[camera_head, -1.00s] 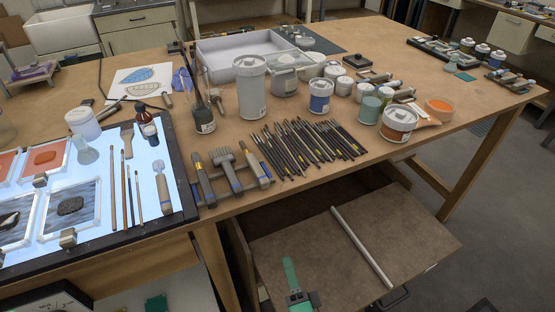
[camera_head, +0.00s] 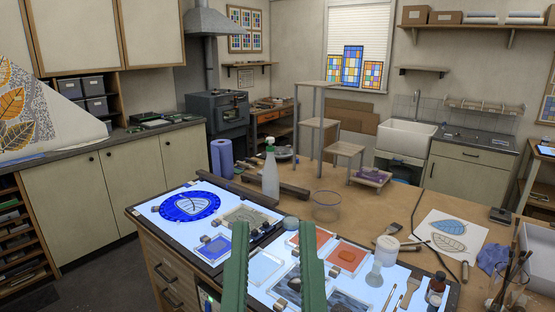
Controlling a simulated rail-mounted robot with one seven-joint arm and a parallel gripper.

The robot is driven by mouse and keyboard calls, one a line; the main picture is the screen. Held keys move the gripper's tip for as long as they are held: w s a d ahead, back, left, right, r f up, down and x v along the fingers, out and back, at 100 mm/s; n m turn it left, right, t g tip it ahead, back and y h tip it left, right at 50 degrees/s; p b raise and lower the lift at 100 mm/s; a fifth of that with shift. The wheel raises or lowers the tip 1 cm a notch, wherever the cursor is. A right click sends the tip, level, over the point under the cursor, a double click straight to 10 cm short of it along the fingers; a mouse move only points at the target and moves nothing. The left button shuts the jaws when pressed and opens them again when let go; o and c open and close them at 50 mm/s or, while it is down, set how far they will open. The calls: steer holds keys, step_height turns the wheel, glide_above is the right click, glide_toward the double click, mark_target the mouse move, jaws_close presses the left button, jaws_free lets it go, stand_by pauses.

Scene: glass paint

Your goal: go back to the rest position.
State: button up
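My gripper (camera_head: 272,262) shows at the bottom centre of the head view as two long green fingers. The fingers stand well apart with nothing between them, and the lit panel shows through the gap. They appear in front of the light table (camera_head: 352,294), which carries a blue leaf disc (camera_head: 190,207), orange glass tiles (camera_head: 346,256) and small clamps. I cannot tell how high the fingers are above it.
A spray bottle (camera_head: 270,172), a glass bowl (camera_head: 327,206) and a blue roll (camera_head: 222,158) stand behind the light table. A stepped wooden stand (camera_head: 318,125) rises behind them. Brushes in a jar (camera_head: 512,285) stand at the right.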

step_height(320, 180, up, 29)
steer(key=p, duration=2.4)
steer(key=shift+a+p, duration=0.2)
steer(key=shift+p, duration=0.1)
steer(key=shift+w+f, duration=0.1)
steer(key=shift+f, duration=0.05)
